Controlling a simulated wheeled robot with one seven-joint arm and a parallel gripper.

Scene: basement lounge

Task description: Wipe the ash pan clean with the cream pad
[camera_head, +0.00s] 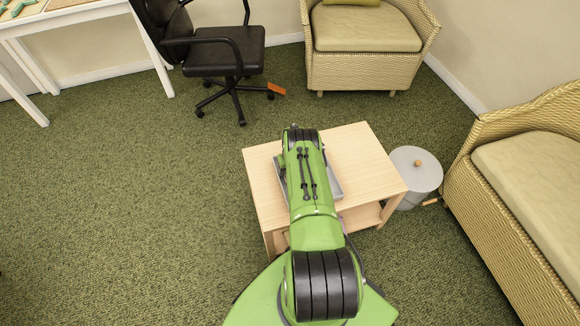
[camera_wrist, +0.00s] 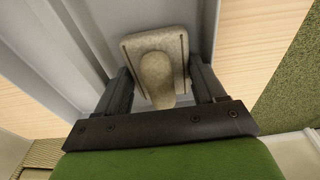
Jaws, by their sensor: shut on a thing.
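The ash pan (camera_head: 336,187) is a grey shallow tray on a small light-wood table (camera_head: 368,160); my arm hides most of it in the head view. In the wrist view the pan (camera_wrist: 75,37) shows as pale grey surfaces and walls around my gripper. My gripper (camera_wrist: 160,82) is shut on the cream pad (camera_wrist: 158,42), a beige block with a rounded grip between the fingers. The pad is over the inside of the pan. I cannot tell whether it touches the pan's floor. The head view hides the gripper and pad behind my arm.
A grey lidded bin (camera_head: 416,172) with a wooden knob stands right of the table. A wicker sofa (camera_head: 530,190) is at the right and a wicker armchair (camera_head: 366,35) behind. A black office chair (camera_head: 225,55) stands back left. Green carpet at the left is clear.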

